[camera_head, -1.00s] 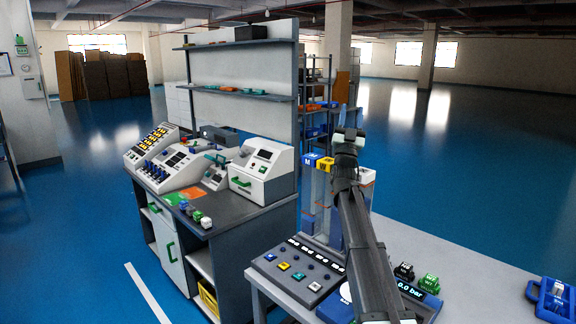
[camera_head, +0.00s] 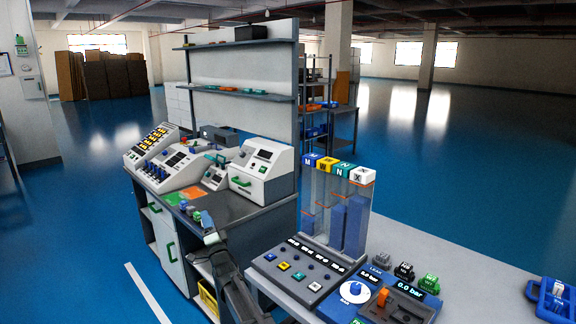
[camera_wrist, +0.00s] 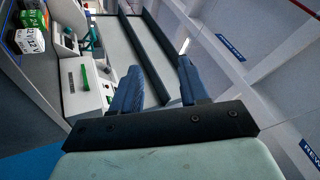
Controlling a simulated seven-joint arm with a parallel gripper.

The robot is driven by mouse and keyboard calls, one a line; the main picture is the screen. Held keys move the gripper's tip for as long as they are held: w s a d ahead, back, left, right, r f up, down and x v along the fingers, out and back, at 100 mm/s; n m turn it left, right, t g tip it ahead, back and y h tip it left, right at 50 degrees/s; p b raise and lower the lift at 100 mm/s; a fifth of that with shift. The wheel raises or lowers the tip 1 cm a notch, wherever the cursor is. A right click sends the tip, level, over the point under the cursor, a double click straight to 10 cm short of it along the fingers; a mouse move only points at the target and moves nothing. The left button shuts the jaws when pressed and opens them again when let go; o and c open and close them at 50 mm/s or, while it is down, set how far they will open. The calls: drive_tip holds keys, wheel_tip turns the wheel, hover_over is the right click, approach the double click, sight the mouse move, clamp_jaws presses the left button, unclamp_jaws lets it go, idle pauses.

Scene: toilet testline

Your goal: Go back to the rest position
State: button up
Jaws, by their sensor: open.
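My gripper (camera_head: 207,222) is at the front right edge of the dark bench (camera_head: 226,208), close to the small blocks there. My arm reaches up to it from the bottom of the head view. In the wrist view my gripper (camera_wrist: 158,84) shows two blue fingers spread apart, with nothing held between them. The white machine with a green handle (camera_wrist: 88,88) and the shelf panel appear beyond the fingers. In the head view the fingertips are small, and I cannot tell whether they touch anything.
Small blocks (camera_wrist: 32,30) lie at the left of the wrist view. The white machine (camera_head: 262,170) stands on the bench. A grey table (camera_head: 462,262) holds a panel with coloured buttons (camera_head: 298,275), clear tubes with blue columns (camera_head: 354,225) and gauges. Open blue floor lies behind.

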drive_tip(key=s+a+f+m+g, duration=0.1)
drive_tip(key=s+a+f+g, duration=0.25)
drive_tip(key=f, duration=0.65)
drive_tip(key=s+a+f+m+g, duration=0.15)
drive_tip(key=s+a+f, duration=0.3)
drive_tip(key=f, duration=0.65)
drive_tip(key=s+d+f+n+g+h, duration=0.2)
drive_tip(key=s+d+f+g+h, duration=0.3)
drive_tip(key=d+f, duration=0.9)
drive_tip(key=s+d+f+n+g+h, duration=0.25)
drive_tip(key=s+d+f, duration=0.35)
drive_tip(key=d+f, duration=0.7)
drive_tip(key=s+d+f+n+g+h, duration=0.1)
drive_tip(key=s+d+f+g+h, duration=0.15)
drive_tip(key=s+d+f, duration=0.45)
drive_tip(key=s+d+f+n+g+h, duration=0.15)
drive_tip(key=s+d+g, duration=0.25)
drive_tip(key=s+d, duration=0.6)
drive_tip(key=s+d+n+g, duration=0.2)
drive_tip(key=s+d+g, duration=0.2)
drive_tip(key=s, duration=1)
drive_tip(key=s+d+n+g, duration=0.1)
drive_tip(key=s+d+g, duration=0.3)
drive_tip(key=s, duration=1)
drive_tip(key=shift+d+r+n, duration=0.3)
drive_tip(key=shift+d+n, duration=0.05)
drive_tip(key=shift+d, duration=0.2)
